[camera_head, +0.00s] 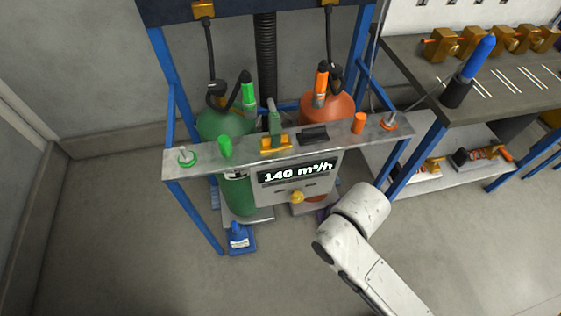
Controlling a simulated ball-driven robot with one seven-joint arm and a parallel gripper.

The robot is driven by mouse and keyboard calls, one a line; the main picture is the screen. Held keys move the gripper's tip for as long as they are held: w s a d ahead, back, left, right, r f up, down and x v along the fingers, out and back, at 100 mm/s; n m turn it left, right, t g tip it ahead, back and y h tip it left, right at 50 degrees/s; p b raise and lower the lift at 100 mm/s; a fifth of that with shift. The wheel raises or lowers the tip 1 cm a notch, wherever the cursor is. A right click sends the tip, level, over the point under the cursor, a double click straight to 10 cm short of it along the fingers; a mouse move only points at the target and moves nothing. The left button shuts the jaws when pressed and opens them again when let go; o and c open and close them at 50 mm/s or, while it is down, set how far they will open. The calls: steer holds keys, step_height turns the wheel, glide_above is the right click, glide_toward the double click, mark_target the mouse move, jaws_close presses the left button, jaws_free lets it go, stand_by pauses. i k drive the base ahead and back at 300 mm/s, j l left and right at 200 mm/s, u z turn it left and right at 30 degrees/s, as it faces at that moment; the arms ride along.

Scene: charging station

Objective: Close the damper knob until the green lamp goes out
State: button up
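A grey panel box (268,193) hangs under the front rail of the stand, with a lit display (296,171) reading about 140 m³/h. A small yellow knob (297,197) sits low on the box; I cannot tell for sure that it is the damper knob. A green capped piece (225,146) stands on the rail at left and an orange one (359,123) at right. I cannot tell which, if any, is a lamp or whether it is lit. My white arm comes from the lower right, its end just right of the box. My gripper's fingers are hidden.
A green cylinder (222,124) and an orange cylinder (335,110) stand behind the grey rail (197,158). Blue posts frame the stand. A small blue bottle (238,236) is on the floor. A workbench (424,80) is at right.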

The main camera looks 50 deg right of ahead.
mark_target(297, 196)
steer(key=k+j+z, duration=0.3)
steer(key=k+z, duration=0.35)
steer(key=k, duration=0.15)
